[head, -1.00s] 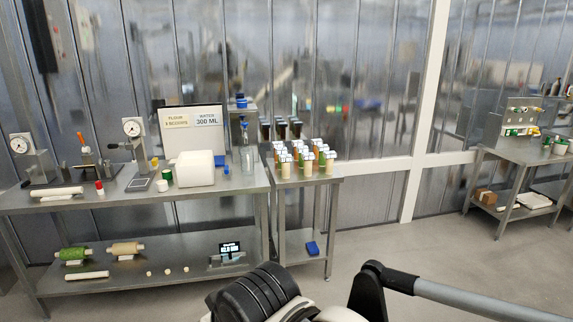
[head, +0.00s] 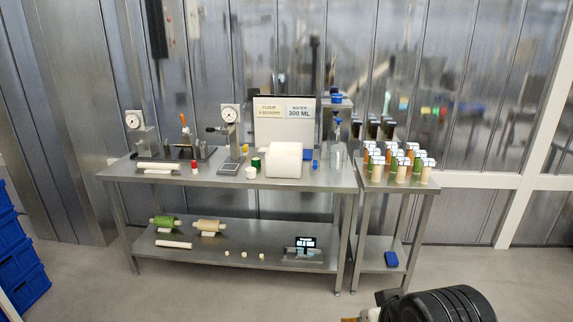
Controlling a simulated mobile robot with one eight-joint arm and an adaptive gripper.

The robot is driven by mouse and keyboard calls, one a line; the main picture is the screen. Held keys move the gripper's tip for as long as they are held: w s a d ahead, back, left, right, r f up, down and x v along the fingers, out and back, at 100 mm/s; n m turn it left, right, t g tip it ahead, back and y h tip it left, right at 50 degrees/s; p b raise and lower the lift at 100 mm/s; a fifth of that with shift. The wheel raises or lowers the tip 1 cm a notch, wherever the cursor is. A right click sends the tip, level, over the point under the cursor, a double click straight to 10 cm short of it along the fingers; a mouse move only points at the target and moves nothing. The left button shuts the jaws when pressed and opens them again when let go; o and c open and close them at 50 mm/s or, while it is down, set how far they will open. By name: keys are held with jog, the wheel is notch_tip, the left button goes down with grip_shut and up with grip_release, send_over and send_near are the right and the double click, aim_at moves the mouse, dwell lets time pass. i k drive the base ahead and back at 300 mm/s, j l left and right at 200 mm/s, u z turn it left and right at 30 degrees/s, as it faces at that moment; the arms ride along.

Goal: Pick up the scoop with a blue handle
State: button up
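I cannot clearly make out a scoop with a blue handle. A small blue item (head: 315,165) lies on the long steel table just right of a large white container (head: 285,160); it is too small to identify. Other blue parts show on top of a clear jug (head: 338,146) and on a small raised shelf (head: 337,99) behind it. Dark ribbed parts of my own arm show at the lower right edge, well in front of the tables. My gripper's fingers are not in view.
The long steel table (head: 220,180) has a lower shelf with rolls and a scale (head: 303,247). A smaller table (head: 398,187) to its right holds several capped jars. Blue crates (head: 22,260) stand at the left edge. The floor in front (head: 200,295) is clear.

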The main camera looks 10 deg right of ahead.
aim_at(314, 167)
jog(key=i+j+z, duration=0.25)
jog(key=i+j, duration=0.55)
jog(key=i, duration=0.4)
jog(key=i+j+z, duration=0.25)
jog(key=i+j, duration=0.85)
